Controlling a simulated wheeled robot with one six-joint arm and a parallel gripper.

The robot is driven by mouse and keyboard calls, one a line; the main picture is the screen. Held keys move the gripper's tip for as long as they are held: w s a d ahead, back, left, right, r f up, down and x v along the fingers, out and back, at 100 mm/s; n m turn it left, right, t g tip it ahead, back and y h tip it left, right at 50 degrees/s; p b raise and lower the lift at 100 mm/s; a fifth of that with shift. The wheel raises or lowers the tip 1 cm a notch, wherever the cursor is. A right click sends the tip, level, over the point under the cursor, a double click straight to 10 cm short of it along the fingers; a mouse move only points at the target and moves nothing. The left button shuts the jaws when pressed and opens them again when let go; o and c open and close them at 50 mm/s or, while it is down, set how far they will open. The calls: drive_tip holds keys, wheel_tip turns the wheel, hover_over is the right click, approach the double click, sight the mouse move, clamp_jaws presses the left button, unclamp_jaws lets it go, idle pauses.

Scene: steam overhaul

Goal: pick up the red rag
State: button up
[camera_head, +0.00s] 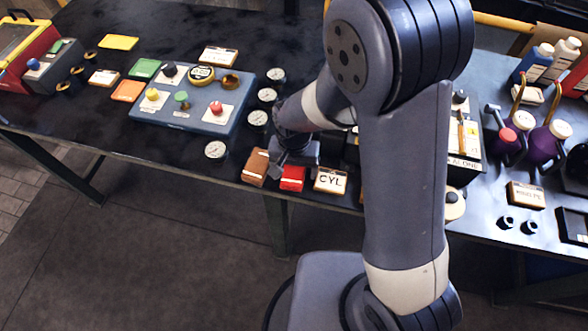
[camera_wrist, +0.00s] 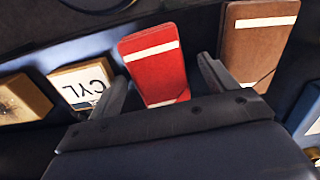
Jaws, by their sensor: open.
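The red rag (camera_head: 292,178) lies near the front edge of the dark table, between a brown folded cloth and a sign reading CYL. It is a flat folded piece with a white stripe near each end. In the wrist view the red rag (camera_wrist: 157,68) shows between my two fingers, and its near end is close to my gripper body. My gripper (camera_wrist: 160,85) is open, with one finger on either side of the rag. In the head view my gripper (camera_head: 283,162) is just behind the rag and partly blurred into the arm. I cannot tell whether the fingers touch the rag.
The brown cloth (camera_wrist: 258,45) lies right beside the finger on the right in the wrist view. The CYL sign (camera_head: 330,180) stands on the other side. Several gauges (camera_head: 257,118) and a blue panel (camera_head: 190,105) with knobs are to the left. Purple oil cans (camera_head: 545,145) stand at right.

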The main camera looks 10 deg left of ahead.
sight(294, 170)
drive_tip(key=shift+c, duration=0.2)
drive_tip(key=c, duration=1)
drive_tip(key=shift+c, duration=0.2)
wheel_tip(294, 170, up, 10)
drive_tip(key=b, duration=0.1)
